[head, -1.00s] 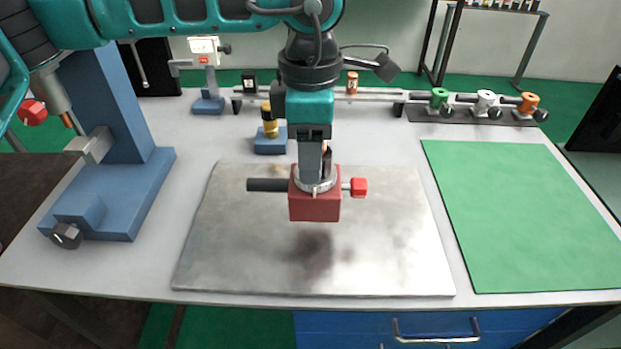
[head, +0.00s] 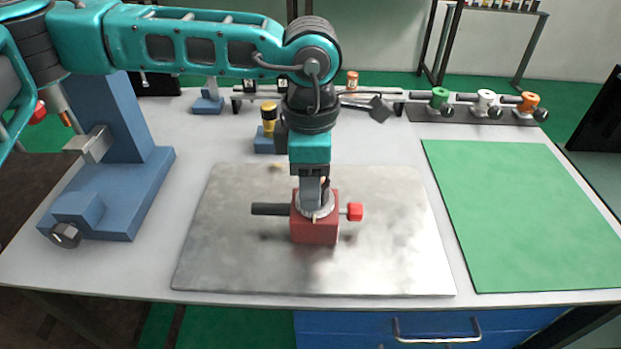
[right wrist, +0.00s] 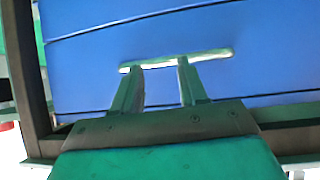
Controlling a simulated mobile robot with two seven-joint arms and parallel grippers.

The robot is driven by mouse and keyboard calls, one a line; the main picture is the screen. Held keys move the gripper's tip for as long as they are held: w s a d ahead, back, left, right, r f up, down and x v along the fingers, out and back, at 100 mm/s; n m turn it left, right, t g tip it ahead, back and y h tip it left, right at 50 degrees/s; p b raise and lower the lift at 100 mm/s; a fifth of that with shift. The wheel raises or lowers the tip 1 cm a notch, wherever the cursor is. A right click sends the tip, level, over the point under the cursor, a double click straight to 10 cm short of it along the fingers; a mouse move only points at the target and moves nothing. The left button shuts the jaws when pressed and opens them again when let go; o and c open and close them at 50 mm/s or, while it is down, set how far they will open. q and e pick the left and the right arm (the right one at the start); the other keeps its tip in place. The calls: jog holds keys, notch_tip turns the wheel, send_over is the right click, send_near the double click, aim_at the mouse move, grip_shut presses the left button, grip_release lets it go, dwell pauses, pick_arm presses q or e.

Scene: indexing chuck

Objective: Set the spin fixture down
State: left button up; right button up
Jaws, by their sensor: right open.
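The spin fixture (head: 315,231) is a red block with a pale ring on top, a black handle out to the left and a red knob at the right. It is upright over the middle of the grey metal plate (head: 400,270). Its base is very close to the plate; I cannot tell whether it touches. My left gripper (head: 312,198) points straight down and is shut on the top of the fixture, with its fingertips partly hidden. My right gripper (right wrist: 160,66) shows in the right wrist view, open and empty, in front of a drawer handle (right wrist: 210,55).
A blue stand (head: 115,190) is at the left of the table. A green mat (head: 525,215) lies at the right. Behind the plate are a small blue block with a yellow-topped part (head: 268,125) and a rail with green, white and orange pieces (head: 485,98). The plate around the fixture is clear.

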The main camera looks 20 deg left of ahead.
pick_arm(q)
jog(key=o, duration=0.5)
jog(key=shift+c, duration=0.2)
notch_tip(320, 180, up, 12)
jog(key=shift+r+p, duration=0.2)
jog(key=shift+p, duration=0.1)
dwell(0.3)
